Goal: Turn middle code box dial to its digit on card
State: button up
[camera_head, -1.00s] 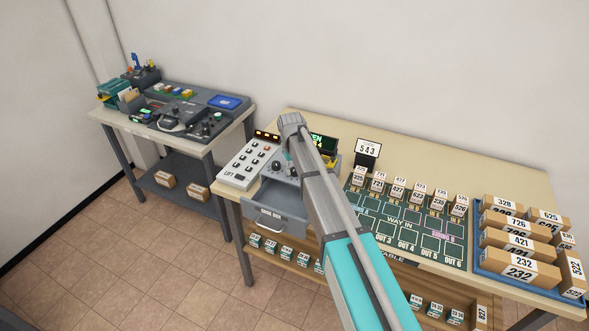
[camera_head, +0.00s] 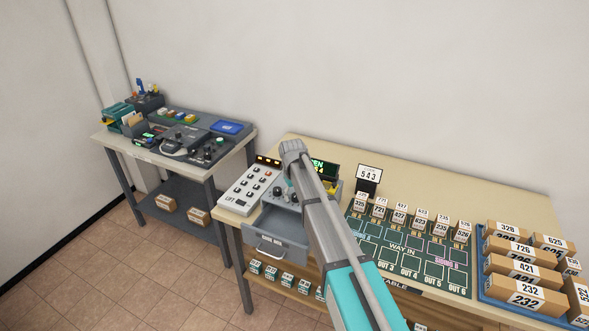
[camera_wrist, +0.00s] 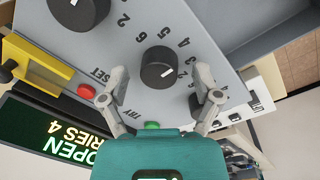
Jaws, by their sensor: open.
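The code box (camera_wrist: 155,20) is grey and shows upside down in the wrist view; in the head view my arm covers much of it. Its middle dial (camera_wrist: 158,67) is a black knob with a white pointer mark, ringed by digits partly out of sight. Another dial (camera_wrist: 78,12) is at the upper left, and a third is partly hidden behind my right finger. My gripper (camera_wrist: 160,97) is open, its fingers apart on either side just below the middle dial, with nothing held. The card (camera_head: 368,174) reads 543 in the head view.
A green display (camera_wrist: 50,135) reads OPEN and TRIES 4. The grey drawer (camera_head: 277,239) below the box stands open. A red button (camera_wrist: 86,91) and a green button (camera_wrist: 152,126) are near my fingers. A lift keypad (camera_head: 254,184) stands left of the box.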

aim_at(294, 197)
jog(key=n, duration=0.7)
notch_tip(294, 197, up, 14)
jog(key=p, duration=1.3)
jog(key=shift+s+a+p, duration=0.2)
jog(key=shift+s+p, duration=0.2)
jog(key=shift+s, duration=0.05)
jog(key=shift+f, duration=0.1)
jog(key=s+d+f+m+b, duration=0.4)
jog(key=s+d+m, duration=0.2)
jog(key=s+d, duration=0.6)
jog(key=s+d+f+m+b, duration=0.4)
jog(key=s+d+m, duration=0.2)
jog(key=s+d, duration=0.6)
jog(key=shift+s+d+m+y, duration=0.3)
jog(key=shift+s+d+m, duration=0.1)
jog(key=shift+s, duration=0.15)
jog(key=shift+a, duration=0.1)
dwell(0.5)
